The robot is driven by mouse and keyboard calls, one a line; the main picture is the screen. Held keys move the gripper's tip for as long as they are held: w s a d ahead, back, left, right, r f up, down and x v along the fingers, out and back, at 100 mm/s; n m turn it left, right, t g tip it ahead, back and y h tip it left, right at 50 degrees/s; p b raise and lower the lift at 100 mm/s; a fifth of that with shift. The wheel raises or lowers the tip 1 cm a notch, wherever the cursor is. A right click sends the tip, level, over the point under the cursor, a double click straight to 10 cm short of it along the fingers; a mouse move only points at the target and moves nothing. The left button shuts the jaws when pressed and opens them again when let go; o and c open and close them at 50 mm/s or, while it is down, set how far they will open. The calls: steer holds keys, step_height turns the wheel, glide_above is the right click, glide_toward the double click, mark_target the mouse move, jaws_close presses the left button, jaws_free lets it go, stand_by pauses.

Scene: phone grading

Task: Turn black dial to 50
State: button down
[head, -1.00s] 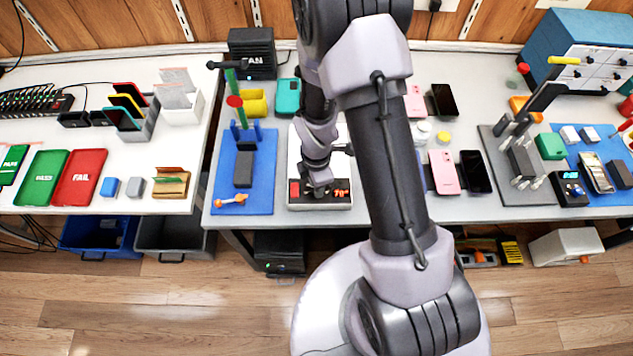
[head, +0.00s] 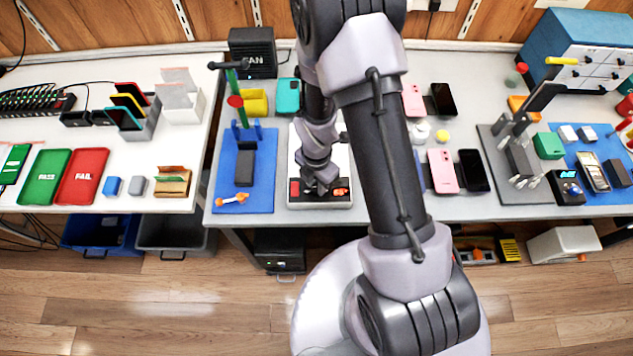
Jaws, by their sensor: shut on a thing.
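A white heating plate device (head: 335,160) with a black front strip stands on the middle table. The strip has a red block (head: 294,188) at its left and a small display (head: 341,191) with orange-red digits at its right, partly covered and not readable. My gripper (head: 320,190) points down at the front strip, between the red block and the display. It is shut on the black dial, which it hides almost fully. The dial's setting cannot be seen.
A blue mat (head: 259,198) with a green-handled clamp stand lies just left of the device. A pink phone (head: 442,171) and a black phone (head: 474,170) lie to the right, beyond my arm. A black fan box (head: 252,52) stands behind.

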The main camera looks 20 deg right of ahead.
mark_target(316, 186)
steer(key=c, duration=1.2)
jaws_free()
steer(key=shift+o, duration=0.2)
step_height(316, 186, up, 17)
steer(key=p, duration=0.5)
steer(key=shift+r+p, duration=0.2)
steer(key=shift+p, duration=0.1)
